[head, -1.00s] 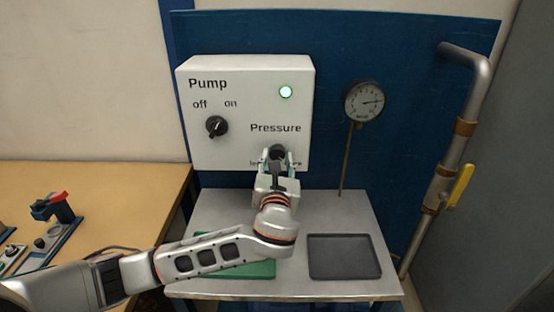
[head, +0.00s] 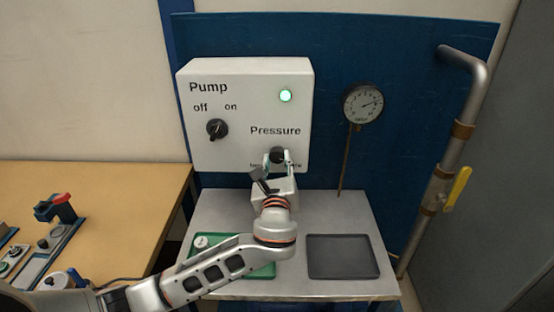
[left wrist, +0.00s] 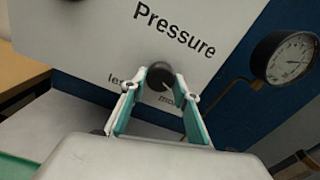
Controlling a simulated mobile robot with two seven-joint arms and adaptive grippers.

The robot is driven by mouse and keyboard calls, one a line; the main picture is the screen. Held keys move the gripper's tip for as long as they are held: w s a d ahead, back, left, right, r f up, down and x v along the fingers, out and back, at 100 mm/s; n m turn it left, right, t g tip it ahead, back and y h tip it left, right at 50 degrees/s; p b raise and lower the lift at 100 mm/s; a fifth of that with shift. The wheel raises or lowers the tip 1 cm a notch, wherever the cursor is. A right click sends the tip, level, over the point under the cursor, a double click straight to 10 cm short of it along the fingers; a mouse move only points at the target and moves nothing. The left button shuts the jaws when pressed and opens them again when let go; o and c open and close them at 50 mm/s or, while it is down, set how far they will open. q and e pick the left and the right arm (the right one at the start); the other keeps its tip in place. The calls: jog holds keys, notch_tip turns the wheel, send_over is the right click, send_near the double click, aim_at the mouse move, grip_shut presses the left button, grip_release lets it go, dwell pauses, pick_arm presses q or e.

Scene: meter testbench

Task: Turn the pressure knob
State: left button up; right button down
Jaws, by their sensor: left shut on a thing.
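The black pressure knob (head: 277,155) is on the front of the white pump box (head: 225,75), under the word "Pressure". My left gripper (head: 277,160) reaches up to it from below and is shut on it. In the left wrist view the knob (left wrist: 160,76) sits between the tips of the two teal-lined fingers (left wrist: 159,86). The picture there is tilted, and the fingers partly cover the small label under the knob. The round gauge (head: 363,103) to the right of the box has its needle pointing right and slightly up. My right gripper is not in view.
The pump switch (head: 216,129) and a lit green lamp (head: 285,95) are on the same box. A green tray (head: 260,270) and a dark tray (head: 343,257) lie on the grey table below. A pipe with a yellow lever (head: 459,187) stands at the right.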

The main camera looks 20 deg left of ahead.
pick_arm(q)
jog(key=n, duration=0.4)
jog(key=shift+f+n, duration=0.15)
jog(key=shift+n, duration=0.15)
jog(key=n, duration=0.2)
jog(key=shift+n, duration=0.4)
jog(key=shift+n+b, duration=0.4)
jog(key=shift+n, duration=1.9)
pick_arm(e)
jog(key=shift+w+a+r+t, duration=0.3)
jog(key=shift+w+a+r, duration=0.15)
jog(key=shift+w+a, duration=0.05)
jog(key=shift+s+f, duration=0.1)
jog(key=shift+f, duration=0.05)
pick_arm(q)
jog(key=o, duration=1.1)
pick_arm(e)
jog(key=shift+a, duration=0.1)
pick_arm(q)
jog(key=shift+d, duration=0.1)
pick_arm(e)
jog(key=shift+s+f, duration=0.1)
